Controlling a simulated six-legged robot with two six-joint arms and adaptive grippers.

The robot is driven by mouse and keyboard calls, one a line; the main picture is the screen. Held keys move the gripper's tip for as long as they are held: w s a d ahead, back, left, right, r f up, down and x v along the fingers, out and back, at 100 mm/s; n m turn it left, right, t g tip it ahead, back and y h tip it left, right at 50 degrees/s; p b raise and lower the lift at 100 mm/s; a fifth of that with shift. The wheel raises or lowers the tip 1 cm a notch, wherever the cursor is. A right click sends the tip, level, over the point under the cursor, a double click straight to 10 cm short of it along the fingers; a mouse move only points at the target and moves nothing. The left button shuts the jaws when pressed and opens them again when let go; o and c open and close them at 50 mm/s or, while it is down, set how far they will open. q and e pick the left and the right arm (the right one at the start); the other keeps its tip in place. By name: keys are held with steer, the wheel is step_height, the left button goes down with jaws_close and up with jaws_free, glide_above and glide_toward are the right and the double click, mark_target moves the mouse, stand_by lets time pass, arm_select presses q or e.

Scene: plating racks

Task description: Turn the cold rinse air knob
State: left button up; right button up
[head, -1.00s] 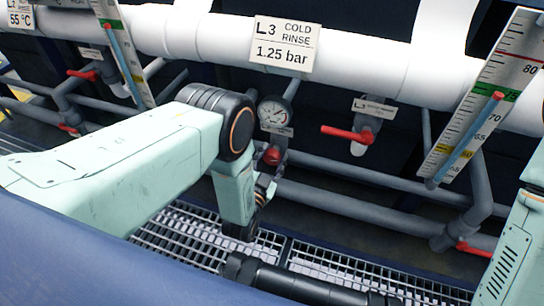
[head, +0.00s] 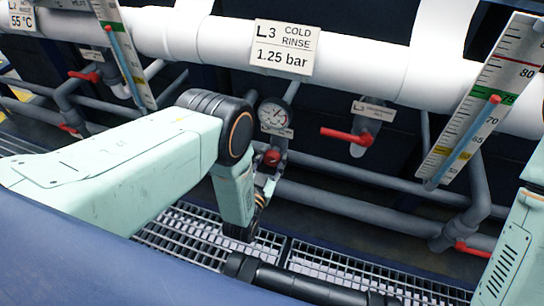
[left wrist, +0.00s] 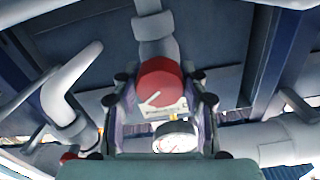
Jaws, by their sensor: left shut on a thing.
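The red cold rinse air knob (head: 271,158) sits on a grey pipe below a round pressure gauge (head: 275,116). In the left wrist view the knob (left wrist: 159,83), with a white arrow on its face, lies between the two fingers, and the gauge (left wrist: 176,138) shows just below it. My left gripper (head: 268,172) is shut on the knob; my own forearm and wrist hide part of it in the head view. The sign (head: 284,47) above reads L3 COLD RINSE 1.25 bar. My right gripper is out of view.
A red valve lever (head: 345,135) is on a pipe to the right of the gauge. A scale with a blue column (head: 470,140) stands further right. Grey pipes (head: 350,207) run low behind a metal grating (head: 180,235).

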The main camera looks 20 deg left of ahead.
arm_select(q)
steer(key=o, duration=1.2)
steer(key=shift+c, duration=0.2)
steer(key=shift+s, duration=0.1)
steer(key=s, duration=1.1)
steer(key=shift+s+a, duration=0.2)
steer(key=shift+s, duration=0.2)
